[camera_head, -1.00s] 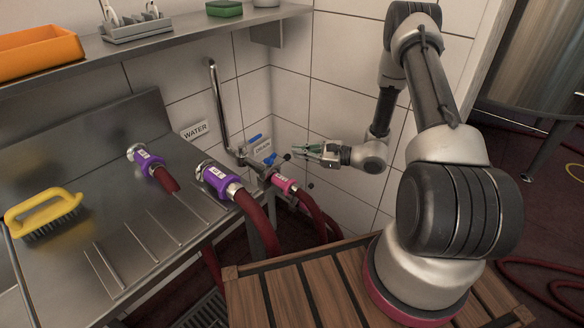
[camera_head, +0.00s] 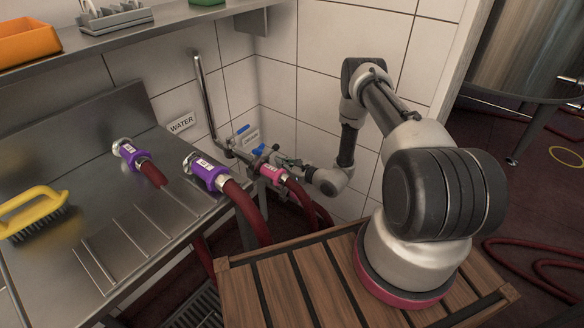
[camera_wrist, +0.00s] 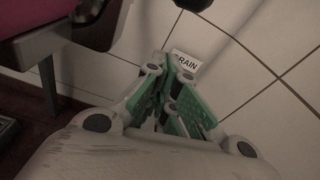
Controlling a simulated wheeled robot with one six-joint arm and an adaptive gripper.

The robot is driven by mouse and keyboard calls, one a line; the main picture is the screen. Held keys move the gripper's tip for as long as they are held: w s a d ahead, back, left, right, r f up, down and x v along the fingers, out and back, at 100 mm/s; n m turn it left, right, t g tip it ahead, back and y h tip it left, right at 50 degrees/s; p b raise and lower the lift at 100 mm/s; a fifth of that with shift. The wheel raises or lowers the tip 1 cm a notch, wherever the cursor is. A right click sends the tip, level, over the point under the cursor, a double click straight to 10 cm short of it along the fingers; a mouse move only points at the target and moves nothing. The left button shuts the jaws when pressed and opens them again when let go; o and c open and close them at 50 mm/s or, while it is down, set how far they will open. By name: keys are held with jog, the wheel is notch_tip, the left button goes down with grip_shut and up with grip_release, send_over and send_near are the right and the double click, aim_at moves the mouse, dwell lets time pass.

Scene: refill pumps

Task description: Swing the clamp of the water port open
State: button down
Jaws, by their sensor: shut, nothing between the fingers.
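The WATER sign (camera_head: 181,122) is on the wall left of a steel pipe (camera_head: 205,100). The pipe runs down to fittings with blue valve handles (camera_head: 258,150). A dark red hose with a pink collar (camera_head: 272,174) is at these fittings. My gripper (camera_head: 284,162) is just right of them, close to the pink collar; I cannot tell whether it touches. In the wrist view its green-padded fingers (camera_wrist: 180,78) are together and empty, in front of the DRAIN sign (camera_wrist: 187,63). The water port's clamp is too small or hidden to make out.
Two purple-collared hose ends, one at left (camera_head: 128,153) and one nearer the pipe (camera_head: 206,173), are at the steel sink counter (camera_head: 110,225). A yellow brush (camera_head: 33,208) lies there. A shelf (camera_head: 150,35) runs above. The slatted wooden top (camera_head: 285,285) is clear left of my arm.

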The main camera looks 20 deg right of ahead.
jog(key=shift+s+a+r, duration=0.1)
jog(key=shift+s+r, duration=0.1)
jog(key=shift+r, duration=0.75)
jog(key=shift+s+a+r, duration=0.1)
jog(key=shift+s+r, duration=0.05)
jog(key=shift+r, duration=0.8)
